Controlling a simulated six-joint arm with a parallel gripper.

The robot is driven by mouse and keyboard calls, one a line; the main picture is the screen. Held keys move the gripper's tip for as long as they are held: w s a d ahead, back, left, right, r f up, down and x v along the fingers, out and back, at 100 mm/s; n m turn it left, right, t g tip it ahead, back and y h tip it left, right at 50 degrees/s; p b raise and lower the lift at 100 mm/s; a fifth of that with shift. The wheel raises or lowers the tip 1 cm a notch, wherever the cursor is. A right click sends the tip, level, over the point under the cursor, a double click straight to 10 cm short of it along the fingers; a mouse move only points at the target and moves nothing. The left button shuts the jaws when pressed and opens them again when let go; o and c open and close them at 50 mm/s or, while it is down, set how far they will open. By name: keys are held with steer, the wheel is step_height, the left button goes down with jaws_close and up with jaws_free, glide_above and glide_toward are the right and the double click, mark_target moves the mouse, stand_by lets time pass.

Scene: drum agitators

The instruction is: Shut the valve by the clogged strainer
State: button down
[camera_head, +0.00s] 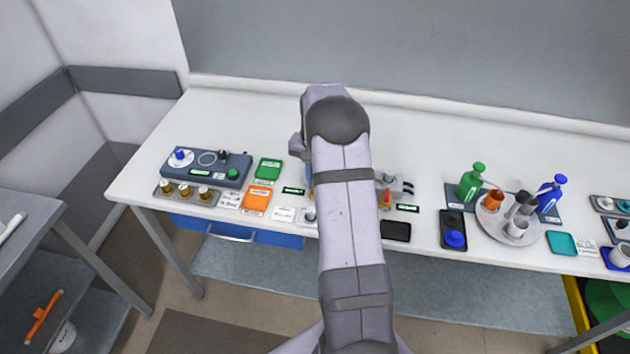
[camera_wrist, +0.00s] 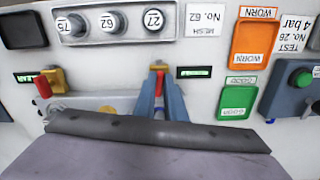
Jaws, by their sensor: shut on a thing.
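My gripper (camera_wrist: 160,92) has its blue fingers closed around the red handle of a valve (camera_wrist: 158,68) with a brass-yellow body, in the middle of the wrist view. A second valve with a red handle (camera_wrist: 43,87) and yellow body stands apart on the left there; it also shows right of my arm in the head view (camera_head: 386,199). Small green-lit displays stand by the held valve (camera_wrist: 193,72) and the other valve (camera_wrist: 22,77); I cannot read them surely. In the head view my arm hides my fingertips and most of the held valve. I cannot tell which strainer is clogged.
Numbered mesh discs (camera_wrist: 113,22) sit in a grey holder, near an orange WORN tray (camera_wrist: 254,43) and green GOOD tray (camera_wrist: 237,98). A grey test unit (camera_head: 205,168) stands at the left. Bottles and a round tray (camera_head: 490,224) stand at the right. The table's back is clear.

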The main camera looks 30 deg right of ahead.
steer(key=m, duration=0.4)
steer(key=shift+w, duration=0.15)
steer(key=m, duration=0.4)
steer(key=shift+w+b, duration=0.15)
steer(key=shift+b, duration=0.2)
steer(key=m, duration=0.4)
steer(key=shift+w, duration=0.15)
steer(key=shift+w+d+m, duration=0.1)
steer(key=shift+m, duration=1.8)
steer(key=c, duration=1.8)
jaws_free()
